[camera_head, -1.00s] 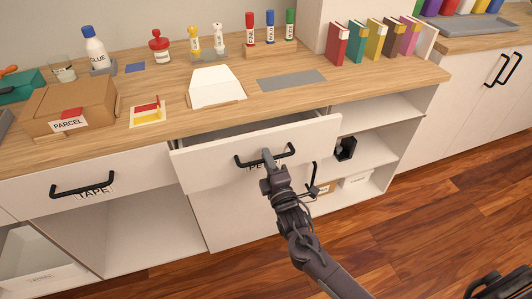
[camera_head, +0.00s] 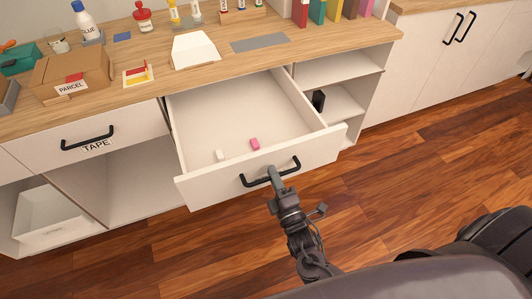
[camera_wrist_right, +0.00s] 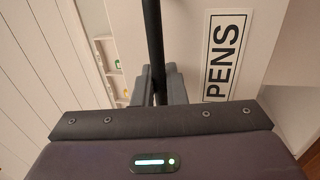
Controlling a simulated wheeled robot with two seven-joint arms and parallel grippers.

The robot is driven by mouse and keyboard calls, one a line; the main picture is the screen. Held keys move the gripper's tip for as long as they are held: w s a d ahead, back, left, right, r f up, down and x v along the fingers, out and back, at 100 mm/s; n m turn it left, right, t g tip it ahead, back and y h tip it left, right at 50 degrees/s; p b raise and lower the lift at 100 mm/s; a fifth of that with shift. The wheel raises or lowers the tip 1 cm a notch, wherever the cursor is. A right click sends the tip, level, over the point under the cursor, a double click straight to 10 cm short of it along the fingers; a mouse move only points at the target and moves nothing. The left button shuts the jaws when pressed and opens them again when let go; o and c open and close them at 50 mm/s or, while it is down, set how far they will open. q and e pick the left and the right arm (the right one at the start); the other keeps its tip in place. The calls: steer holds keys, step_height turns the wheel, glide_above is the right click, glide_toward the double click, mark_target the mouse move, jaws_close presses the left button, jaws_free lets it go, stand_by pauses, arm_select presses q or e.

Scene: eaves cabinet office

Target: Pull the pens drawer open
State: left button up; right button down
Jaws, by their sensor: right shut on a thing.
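The pens drawer (camera_head: 215,186) is pulled well out from under the worktop, its white inside showing. A pink block (camera_head: 255,144) and a small white block (camera_head: 220,155) lie in it near the front. Its black bar handle (camera_head: 294,166) is on the drawer front. My right gripper (camera_head: 273,174) is shut on this handle near its middle. In the right wrist view, the dark handle (camera_wrist_right: 152,40) runs between the fingers, with the PENS label (camera_wrist_right: 221,56) beside it. In the head view the label is hidden. My left gripper is not in view.
The tape drawer (camera_head: 30,153) to the left is shut. The worktop (camera_head: 130,90) holds a parcel box (camera_head: 72,80), a glue bottle (camera_head: 86,22) and books (camera_head: 318,12). Open shelves (camera_head: 335,100) are to the right. The wooden floor (camera_head: 420,160) in front is clear.

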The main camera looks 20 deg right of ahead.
steer(key=s+p, duration=0.3)
steer(key=s, duration=1.1)
steer(key=shift+s+d+p, duration=0.25)
steer(key=shift+s+p, duration=0.05)
steer(key=shift+p, duration=0.1)
steer(key=c, duration=1.6)
jaws_free()
steer(key=shift+o, duration=0.2)
steer(key=s+f+b, duration=0.1)
steer(key=s, duration=0.6)
steer(key=shift+s+f+b, duration=0.25)
steer(key=shift+s+b, duration=0.1)
steer(key=shift+b, duration=0.05)
steer(key=shift+d, duration=0.15)
